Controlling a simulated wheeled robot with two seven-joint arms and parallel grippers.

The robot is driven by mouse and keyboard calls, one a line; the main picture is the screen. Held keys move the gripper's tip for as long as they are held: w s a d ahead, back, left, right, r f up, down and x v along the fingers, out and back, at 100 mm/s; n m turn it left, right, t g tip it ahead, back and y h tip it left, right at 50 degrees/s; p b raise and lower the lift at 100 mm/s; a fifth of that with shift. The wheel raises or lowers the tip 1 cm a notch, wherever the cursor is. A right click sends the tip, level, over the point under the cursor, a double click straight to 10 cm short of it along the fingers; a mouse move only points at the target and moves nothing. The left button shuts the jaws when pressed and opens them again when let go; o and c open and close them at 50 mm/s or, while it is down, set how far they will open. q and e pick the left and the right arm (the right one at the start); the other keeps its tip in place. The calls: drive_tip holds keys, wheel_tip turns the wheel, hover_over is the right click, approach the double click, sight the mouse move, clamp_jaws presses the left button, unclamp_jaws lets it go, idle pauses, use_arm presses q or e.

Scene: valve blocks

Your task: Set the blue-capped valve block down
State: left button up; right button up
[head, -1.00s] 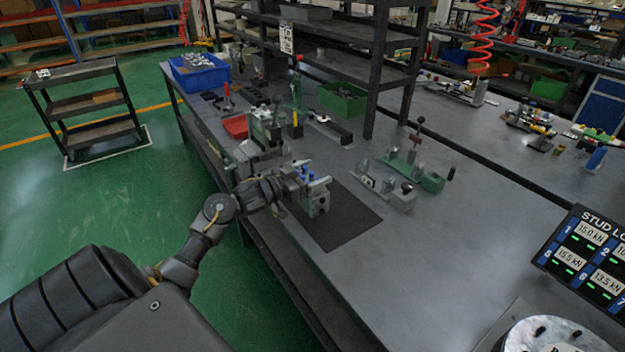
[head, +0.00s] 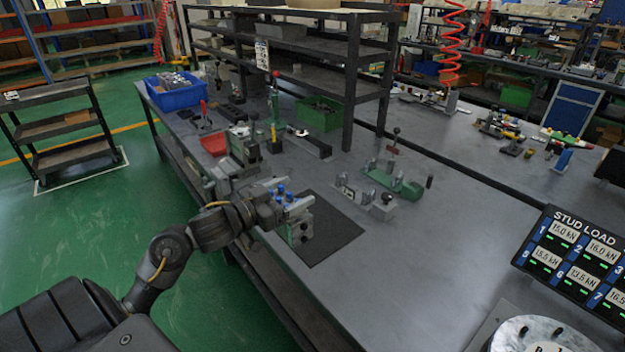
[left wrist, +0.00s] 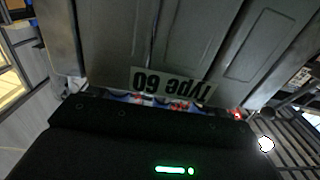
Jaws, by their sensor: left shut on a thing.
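The blue-capped valve block (head: 299,227) is a grey-green block with blue caps on its top. My left gripper (head: 283,208) is shut on its upper part and holds it upright over the left part of a dark mat (head: 335,232). I cannot tell whether its underside touches the mat. In the left wrist view, a label reading "Type 60" (left wrist: 172,85) shows upside down, with bits of the blue caps below it. My right gripper is not in view.
A green-and-grey fixture (head: 392,180) stands right of the mat. A clamp fixture (head: 240,145), a red bin (head: 215,145) and a blue bin (head: 174,95) stand behind. A load display (head: 580,258) is at the right.

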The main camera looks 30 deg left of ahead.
use_arm(q)
drive_tip(key=s+d+f+n+y, duration=0.1)
drive_tip(key=d+f+y, duration=0.1)
drive_tip(key=d, duration=0.5)
drive_tip(key=s+d+f+n+y, duration=0.1)
drive_tip(key=d+f+n+y, duration=0.1)
drive_tip(key=d, duration=0.6)
drive_tip(key=shift+s+d+t+y, duration=0.25)
drive_tip(key=shift+s+t+y, duration=0.15)
